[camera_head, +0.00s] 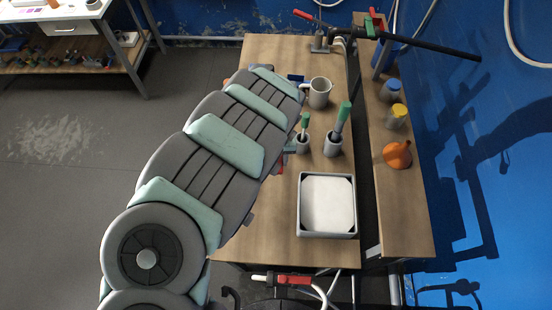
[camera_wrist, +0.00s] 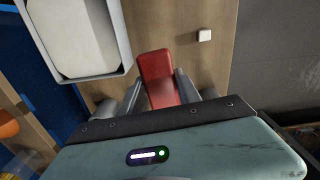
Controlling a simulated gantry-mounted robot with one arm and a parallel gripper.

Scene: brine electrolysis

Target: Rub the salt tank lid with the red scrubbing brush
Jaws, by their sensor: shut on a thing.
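My gripper (camera_wrist: 160,92) is shut on the red scrubbing brush (camera_wrist: 156,68), which sits between its two grey fingers in the wrist view. The brush's far end sticks out past the fingertips over the wooden table. In the head view my arm hides most of the gripper, and only a bit of red (camera_head: 281,167) shows beside it. A white, rounded square slab (camera_head: 328,205), seemingly the salt tank lid, lies within a grey square rim (camera_head: 300,215) on the table. It also shows at upper left in the wrist view (camera_wrist: 82,35). The brush is apart from it.
Two pots with green-handled tools (camera_head: 333,143) (camera_head: 302,143) and a white mug (camera_head: 320,92) stand behind the slab. A right-hand shelf holds a blue-lidded jar (camera_head: 390,90), a yellow-lidded jar (camera_head: 397,115) and an orange funnel (camera_head: 398,154). A small white block (camera_wrist: 204,35) lies near the table edge.

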